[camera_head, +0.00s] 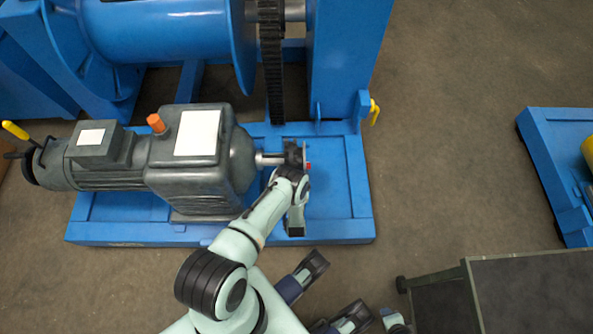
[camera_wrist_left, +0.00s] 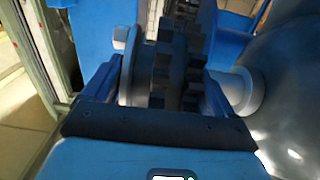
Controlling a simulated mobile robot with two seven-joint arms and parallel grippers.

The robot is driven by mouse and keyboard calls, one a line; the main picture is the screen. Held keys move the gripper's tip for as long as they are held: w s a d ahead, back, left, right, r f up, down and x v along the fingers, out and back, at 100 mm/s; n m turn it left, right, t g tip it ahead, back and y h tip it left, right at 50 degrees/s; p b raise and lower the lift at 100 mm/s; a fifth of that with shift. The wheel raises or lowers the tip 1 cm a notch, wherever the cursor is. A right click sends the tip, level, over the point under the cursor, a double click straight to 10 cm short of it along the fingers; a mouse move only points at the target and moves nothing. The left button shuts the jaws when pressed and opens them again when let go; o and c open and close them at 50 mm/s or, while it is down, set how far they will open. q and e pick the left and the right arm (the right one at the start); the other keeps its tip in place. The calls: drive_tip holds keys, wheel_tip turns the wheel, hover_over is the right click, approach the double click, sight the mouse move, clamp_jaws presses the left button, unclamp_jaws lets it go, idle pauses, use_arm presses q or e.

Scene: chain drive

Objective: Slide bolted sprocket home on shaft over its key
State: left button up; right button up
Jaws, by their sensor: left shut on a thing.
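The dark toothed sprocket (camera_head: 291,154) is at the end of the bright shaft (camera_head: 270,159) that sticks out from the grey gear motor. A bare length of shaft shows between motor and sprocket. My left gripper (camera_head: 300,170) is shut on the sprocket. In the left wrist view the sprocket (camera_wrist_left: 163,72) lies between the two blue fingers, with its teeth upward. A pale bolt head (camera_wrist_left: 120,38) shows to its left and the shaft collar (camera_wrist_left: 240,90) to its right. The key is hidden, and I cannot tell how far the sprocket sits on the shaft.
The gear motor (camera_head: 198,150) stands on a blue base frame (camera_head: 340,200). A large dark gear wheel (camera_head: 272,70) and a blue drum (camera_head: 165,35) are behind. A dark cart (camera_head: 530,290) stands at lower right.

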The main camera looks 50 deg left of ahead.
use_arm(q)
drive_tip(key=s+a+p, duration=0.1)
drive_tip(key=s+a, duration=0.4)
drive_tip(key=shift+s+r, duration=0.3)
drive_tip(key=shift+r, duration=0.15)
use_arm(e)
drive_tip(key=shift+r, duration=0.85)
idle(2.5)
use_arm(q)
drive_tip(key=o, duration=1.7)
drive_tip(key=shift+a, duration=0.1)
drive_tip(key=shift+o, duration=0.8)
drive_tip(key=shift+s+f, duration=0.1)
drive_tip(key=shift+s, duration=0.15)
drive_tip(key=p+v, duration=0.5)
drive_tip(key=v, duration=0.8)
drive_tip(key=shift+d+f, duration=0.15)
drive_tip(key=shift+d, duration=0.3)
use_arm(e)
drive_tip(key=s+a+r+g+y, duration=0.1)
drive_tip(key=s+a+r+g, duration=0.2)
drive_tip(key=s, duration=0.6)
drive_tip(key=shift+s+a+r+n, duration=0.35)
drive_tip(key=shift+a+r, duration=0.35)
drive_tip(key=shift+r, duration=0.15)
